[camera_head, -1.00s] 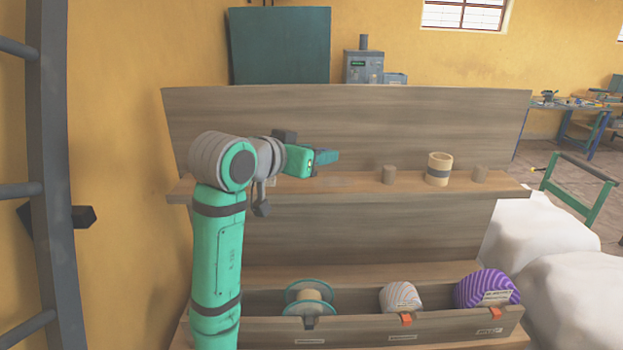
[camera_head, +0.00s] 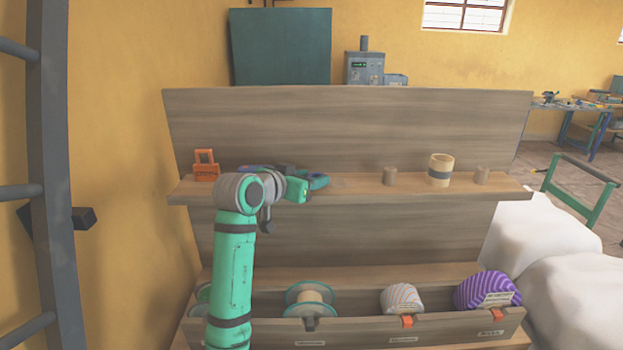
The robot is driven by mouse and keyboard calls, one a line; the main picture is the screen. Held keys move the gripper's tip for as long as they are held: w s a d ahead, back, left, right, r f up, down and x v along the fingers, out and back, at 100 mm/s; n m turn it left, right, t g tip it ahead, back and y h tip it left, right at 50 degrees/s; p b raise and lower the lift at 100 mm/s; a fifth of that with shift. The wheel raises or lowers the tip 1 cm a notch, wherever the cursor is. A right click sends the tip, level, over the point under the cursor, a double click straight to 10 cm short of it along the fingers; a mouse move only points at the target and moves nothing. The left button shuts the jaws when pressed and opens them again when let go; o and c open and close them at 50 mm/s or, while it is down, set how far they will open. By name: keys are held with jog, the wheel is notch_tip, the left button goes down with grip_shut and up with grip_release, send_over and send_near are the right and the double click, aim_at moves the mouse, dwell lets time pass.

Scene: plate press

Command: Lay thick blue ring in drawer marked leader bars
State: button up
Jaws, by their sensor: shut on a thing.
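My gripper (camera_head: 309,184) is at the upper shelf, left of its middle, pointing right. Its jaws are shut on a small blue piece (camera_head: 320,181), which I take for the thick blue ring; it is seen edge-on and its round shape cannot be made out. It is close to the shelf's surface; whether it touches cannot be told. Another dark blue thing (camera_head: 256,169) shows behind my wrist, partly hidden. The low front trough (camera_head: 360,330) has several small labels, too small to read, so I cannot tell which place is marked leader bars.
The trough holds a spool (camera_head: 310,299), a striped pale bundle (camera_head: 401,298) and a purple one (camera_head: 487,291). A ladder stands left.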

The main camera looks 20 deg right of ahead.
jog(key=shift+f, duration=0.1)
jog(key=o, duration=1.2)
jog(key=shift+f, duration=0.1)
